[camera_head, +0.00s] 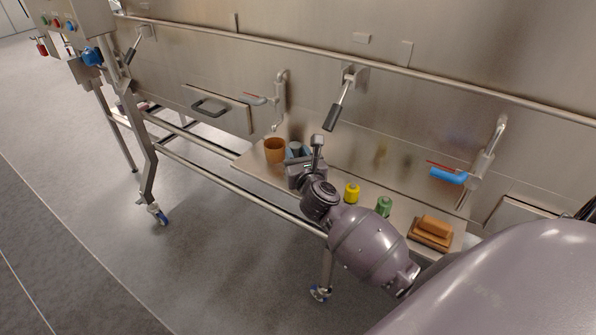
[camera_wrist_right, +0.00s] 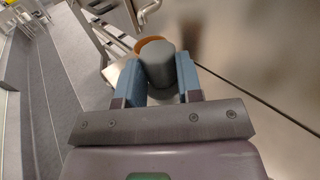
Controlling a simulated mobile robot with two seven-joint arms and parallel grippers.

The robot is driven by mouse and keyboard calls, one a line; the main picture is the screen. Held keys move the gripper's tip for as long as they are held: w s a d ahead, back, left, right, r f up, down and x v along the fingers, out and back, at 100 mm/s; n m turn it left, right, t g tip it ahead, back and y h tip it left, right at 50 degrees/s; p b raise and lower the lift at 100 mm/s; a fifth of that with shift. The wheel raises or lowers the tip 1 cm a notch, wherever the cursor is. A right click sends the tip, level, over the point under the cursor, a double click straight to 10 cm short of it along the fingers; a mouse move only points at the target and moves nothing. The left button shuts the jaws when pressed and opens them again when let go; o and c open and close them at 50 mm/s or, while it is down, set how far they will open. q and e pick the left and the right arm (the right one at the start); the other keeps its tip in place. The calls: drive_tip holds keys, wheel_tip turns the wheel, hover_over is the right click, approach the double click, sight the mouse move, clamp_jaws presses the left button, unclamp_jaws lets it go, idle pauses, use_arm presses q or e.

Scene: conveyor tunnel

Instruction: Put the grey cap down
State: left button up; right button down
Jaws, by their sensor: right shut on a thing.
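My right gripper (camera_head: 298,150) is above or at the left part of the narrow steel shelf (camera_head: 325,185). In the right wrist view its two blue fingers (camera_wrist_right: 160,80) are shut on the grey cap (camera_wrist_right: 160,68), a short rounded cylinder. In the head view the cap is mostly hidden by my gripper. I cannot tell whether the cap touches the shelf. My left gripper is not in view.
An orange-brown cup (camera_head: 275,150) stands left of my right gripper, and shows just behind the cap in the wrist view (camera_wrist_right: 152,42). A yellow bottle (camera_head: 351,193), a green bottle (camera_head: 384,206) and a brown block (camera_head: 433,229) stand farther right. The steel wall with lever handles (camera_head: 340,105) rises behind.

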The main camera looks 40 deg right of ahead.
wheel_tip(320, 180, down, 5)
drive_tip(key=shift+f+b, duration=0.1)
drive_tip(key=shift+b, duration=0.95)
drive_tip(key=shift+w+d+f, duration=0.1)
drive_tip(key=shift+f, duration=0.05)
drive_tip(key=c, duration=0.9)
unclamp_jaws()
drive_tip(key=shift+o, duration=0.6)
